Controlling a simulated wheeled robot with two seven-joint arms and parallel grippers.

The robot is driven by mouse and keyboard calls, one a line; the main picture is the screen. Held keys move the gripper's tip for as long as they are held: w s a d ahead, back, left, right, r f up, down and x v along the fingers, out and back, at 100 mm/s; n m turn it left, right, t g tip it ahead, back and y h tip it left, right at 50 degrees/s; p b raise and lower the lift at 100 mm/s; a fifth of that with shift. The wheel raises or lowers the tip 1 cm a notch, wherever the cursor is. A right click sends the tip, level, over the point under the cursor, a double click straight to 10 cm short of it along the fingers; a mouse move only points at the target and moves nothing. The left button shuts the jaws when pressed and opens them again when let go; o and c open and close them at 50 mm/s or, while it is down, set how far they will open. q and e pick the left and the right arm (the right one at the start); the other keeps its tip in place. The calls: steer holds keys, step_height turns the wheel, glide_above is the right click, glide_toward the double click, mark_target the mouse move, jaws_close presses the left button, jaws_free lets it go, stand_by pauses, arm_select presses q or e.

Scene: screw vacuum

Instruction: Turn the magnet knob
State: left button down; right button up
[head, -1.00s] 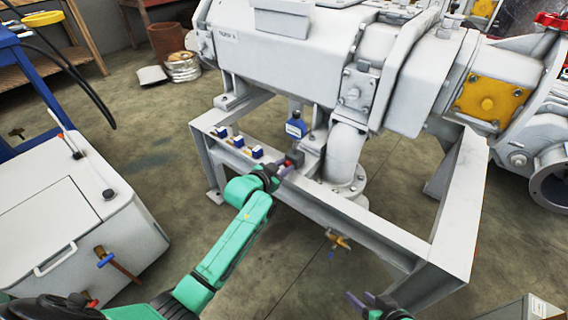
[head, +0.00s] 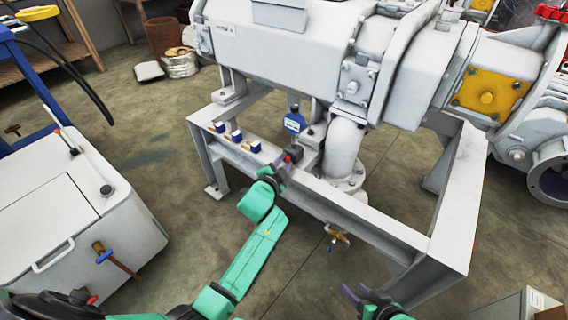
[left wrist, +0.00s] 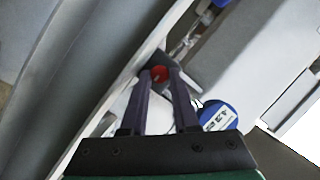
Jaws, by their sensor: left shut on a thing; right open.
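The magnet knob (head: 289,157) is a small red knob on a dark block, on the front beam of the grey frame under the big machine. In the left wrist view the red knob (left wrist: 158,74) sits between the fingertips. My left gripper (head: 283,163) is shut on it, and its fingers hide part of it in the head view. Its two dark purple fingers also show in the left wrist view (left wrist: 160,84). My right gripper (head: 358,292) is open and empty at the bottom of the head view, in front of the frame and apart from it.
Several blue-and-white blocks (head: 236,136) sit on the beam left of the knob. A round blue gauge (head: 294,122) stands just behind it, and a thick white pipe (head: 343,150) to its right. A brass valve (head: 337,234) hangs below the beam. A white cart (head: 85,215) stands at left.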

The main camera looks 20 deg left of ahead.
stand_by(0.3)
arm_select(q)
steer(key=c, duration=0.7)
jaws_free()
steer(key=shift+f, duration=0.1)
steer(key=shift+o, duration=0.2)
